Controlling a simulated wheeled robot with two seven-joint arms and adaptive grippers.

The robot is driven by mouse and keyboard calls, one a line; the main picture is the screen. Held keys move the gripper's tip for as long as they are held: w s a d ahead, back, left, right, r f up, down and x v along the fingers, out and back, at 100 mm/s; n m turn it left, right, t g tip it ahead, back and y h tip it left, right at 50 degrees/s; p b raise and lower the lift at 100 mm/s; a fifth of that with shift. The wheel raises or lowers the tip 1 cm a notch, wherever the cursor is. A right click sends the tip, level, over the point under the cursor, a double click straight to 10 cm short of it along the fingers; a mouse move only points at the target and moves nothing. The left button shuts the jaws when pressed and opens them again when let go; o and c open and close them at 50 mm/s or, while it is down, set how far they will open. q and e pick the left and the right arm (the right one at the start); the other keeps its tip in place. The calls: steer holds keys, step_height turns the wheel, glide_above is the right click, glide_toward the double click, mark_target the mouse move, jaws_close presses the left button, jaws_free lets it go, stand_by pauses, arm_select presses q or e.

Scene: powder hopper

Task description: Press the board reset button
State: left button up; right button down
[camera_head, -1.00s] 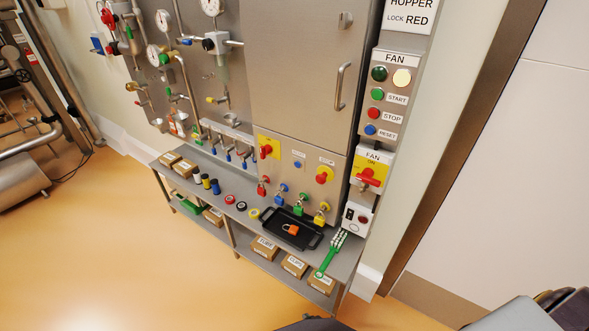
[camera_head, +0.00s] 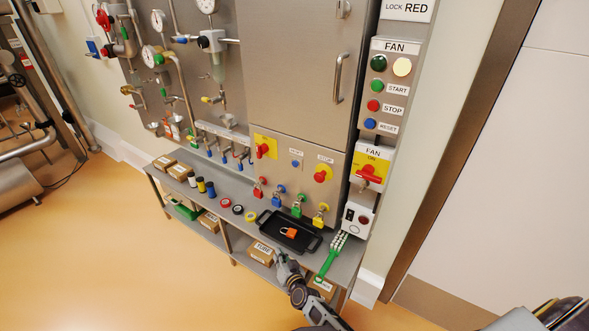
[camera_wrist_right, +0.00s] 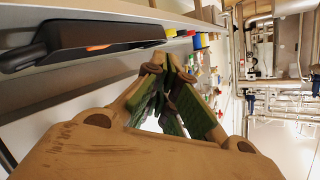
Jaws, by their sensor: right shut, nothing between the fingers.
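A blue button (camera_head: 296,164) sits on the steel board between a red handle on a yellow plate and a red stop knob; its label is too small to read. Another blue button (camera_head: 370,123), labelled RESET, is on the FAN panel (camera_head: 396,80), below the green START and red STOP buttons. My right gripper (camera_head: 281,257) is in front of the shelf's front edge, below the black tray and well below both buttons. In the right wrist view its fingers (camera_wrist_right: 168,64) are together and empty. My left gripper is not in view.
The shelf holds a black tray (camera_head: 270,229) with an orange padlock (camera_head: 288,232), a green-handled tool (camera_head: 331,255) and coloured tape rolls. Several padlocks hang along the board's lower part. Boxes stand on the lower shelf.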

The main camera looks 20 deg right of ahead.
mark_target(295, 164)
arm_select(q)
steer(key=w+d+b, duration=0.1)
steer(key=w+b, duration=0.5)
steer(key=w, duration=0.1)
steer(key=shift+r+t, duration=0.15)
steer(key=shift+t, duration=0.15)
arm_select(e)
steer(key=w+d+r+m+t+h, duration=0.1)
steer(key=w+r+m+t+h, duration=0.1)
steer(key=r, duration=1.2)
steer(key=w+r+m+t+h, duration=0.2)
steer(key=w+r+m, duration=0.4)
steer(key=r, duration=0.8)
steer(key=shift+w+d+r+m+t+h, duration=0.3)
steer(key=shift+w+d+m+t, duration=0.1)
steer(key=shift+w+t, duration=0.4)
arm_select(q)
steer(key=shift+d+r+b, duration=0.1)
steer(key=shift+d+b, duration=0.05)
steer(key=shift+b, duration=0.2)
arm_select(e)
steer(key=shift+d, duration=0.1)
